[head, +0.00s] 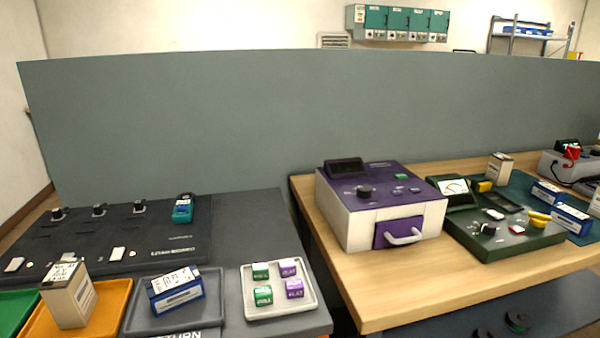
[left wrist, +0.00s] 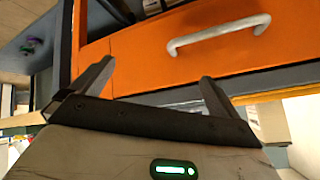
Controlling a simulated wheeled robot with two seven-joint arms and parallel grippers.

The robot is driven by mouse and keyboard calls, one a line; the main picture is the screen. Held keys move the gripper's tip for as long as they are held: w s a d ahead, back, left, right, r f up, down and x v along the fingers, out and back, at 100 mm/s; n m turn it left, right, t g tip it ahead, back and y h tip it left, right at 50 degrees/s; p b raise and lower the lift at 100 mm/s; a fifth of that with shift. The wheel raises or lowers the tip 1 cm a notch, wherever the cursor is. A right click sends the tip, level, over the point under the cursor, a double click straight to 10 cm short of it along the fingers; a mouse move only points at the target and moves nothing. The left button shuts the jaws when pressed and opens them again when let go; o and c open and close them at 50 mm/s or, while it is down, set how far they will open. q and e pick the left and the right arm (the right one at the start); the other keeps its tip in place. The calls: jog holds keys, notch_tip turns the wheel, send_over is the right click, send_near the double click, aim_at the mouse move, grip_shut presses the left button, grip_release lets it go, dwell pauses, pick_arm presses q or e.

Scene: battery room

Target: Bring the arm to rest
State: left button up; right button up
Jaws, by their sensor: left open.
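My left gripper (left wrist: 155,88) shows in the left wrist view with its two dark fingers spread apart and nothing between them. Beyond the fingers is an orange drawer front (left wrist: 190,50) with a pale bar handle (left wrist: 218,35). I cannot tell whether the fingers touch it; they appear apart from the handle. Neither of my arms nor grippers shows in the head view. My right gripper is in neither view.
In the head view, a dark table (head: 235,222) at left carries an orange tray (head: 112,297), a grey tray (head: 212,305) and a white tray (head: 311,304) of cubes. A wooden table (head: 365,300) at right carries a purple-topped device (head: 350,215) and a green device (head: 520,240). A grey partition (head: 300,110) stands behind.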

pick_arm(q)
jog(key=s+f+n+g, duration=0.3)
jog(key=s+f+g, duration=0.2)
jog(key=s, duration=0.5)
jog(key=w+d+f+m+t+h, duration=0.1)
jog(key=w+d+f+t+h, duration=0.2)
jog(key=w+d+f+t, duration=0.2)
jog(key=shift+w+d+t+h, duration=0.3)
jog(key=shift+w+d+t, duration=0.45)
jog(key=shift+t, duration=0.25)
